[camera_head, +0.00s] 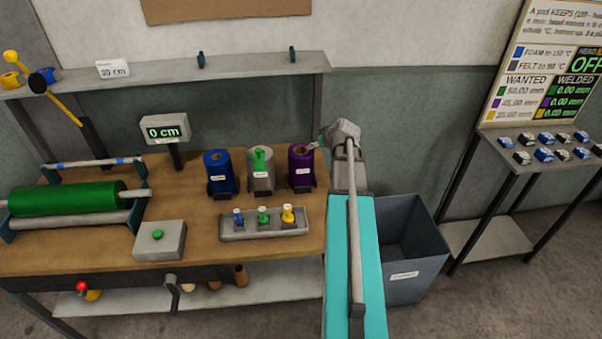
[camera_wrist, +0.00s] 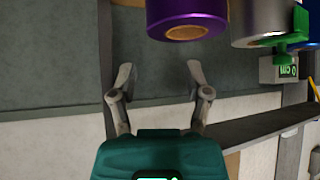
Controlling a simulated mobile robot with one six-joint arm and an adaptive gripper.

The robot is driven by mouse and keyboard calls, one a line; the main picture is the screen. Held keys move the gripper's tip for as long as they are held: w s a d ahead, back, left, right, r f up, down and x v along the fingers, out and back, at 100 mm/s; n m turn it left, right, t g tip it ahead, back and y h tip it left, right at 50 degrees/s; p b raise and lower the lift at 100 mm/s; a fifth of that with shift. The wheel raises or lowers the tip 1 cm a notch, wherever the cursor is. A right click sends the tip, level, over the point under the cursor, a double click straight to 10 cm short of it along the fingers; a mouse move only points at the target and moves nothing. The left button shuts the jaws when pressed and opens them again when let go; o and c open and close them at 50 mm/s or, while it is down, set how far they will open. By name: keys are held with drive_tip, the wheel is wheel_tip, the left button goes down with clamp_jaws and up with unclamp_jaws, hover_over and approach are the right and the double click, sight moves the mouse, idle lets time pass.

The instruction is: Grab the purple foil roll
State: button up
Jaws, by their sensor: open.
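The purple foil roll (camera_head: 300,170) stands upright at the right end of a row of three rolls on the wooden bench, in a dark holder. My gripper (camera_head: 316,146) is just right of its top; a fingertip appears close to its upper edge, but I cannot tell whether they touch. In the wrist view, the purple roll (camera_wrist: 187,12) is at the top, its hollow end showing. My gripper (camera_wrist: 160,75) is open there, with nothing between its spread fingers, and the roll is outside them.
A silver roll (camera_head: 261,177) with a green piece on it stands left of the purple one, and a blue roll (camera_head: 218,180) farther left. A tray of small colored pieces (camera_head: 265,233) lies in front. A grey bin (camera_head: 415,268) stands right of the bench.

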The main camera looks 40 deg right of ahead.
sight(308, 149)
drive_tip(key=shift+b+x, duration=1.1)
drive_tip(key=shift+x, duration=0.9)
drive_tip(key=b+x, duration=0.3)
drive_tip(key=shift+w+a+f, duration=0.1)
drive_tip(key=shift+f, duration=0.3)
drive_tip(key=shift+b+x, duration=0.45)
drive_tip(key=shift+x, duration=0.35)
drive_tip(key=shift+r, duration=0.1)
clamp_jaws()
